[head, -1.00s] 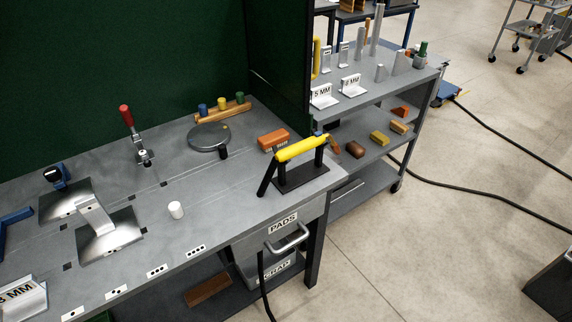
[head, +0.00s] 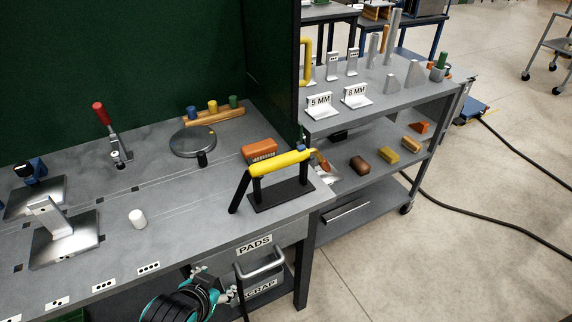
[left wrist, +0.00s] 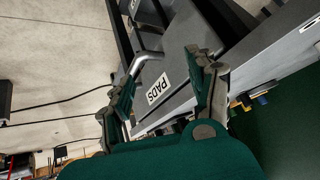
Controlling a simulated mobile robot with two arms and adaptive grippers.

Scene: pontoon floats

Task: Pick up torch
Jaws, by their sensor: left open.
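The yellow torch (head: 280,162) rests on a black stand (head: 284,195) near the right front corner of the grey workbench. Its dark hose end slopes down at the left, and its copper-coloured tip points right. My left gripper (head: 218,286) is at the bottom of the head view, in front of the bench and below its top, apart from the torch. It also shows in the left wrist view (left wrist: 163,70), with its fingers spread and nothing between them. I cannot make out the torch in the left wrist view. My right gripper is not in view.
A PADS drawer (head: 255,245) with a metal handle (head: 264,264) is near my left gripper. An orange-brown block (head: 259,150) lies behind the torch. A white cylinder (head: 137,219) and a round grey plate (head: 193,142) are left. A grey shelf cart (head: 375,110) stands right.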

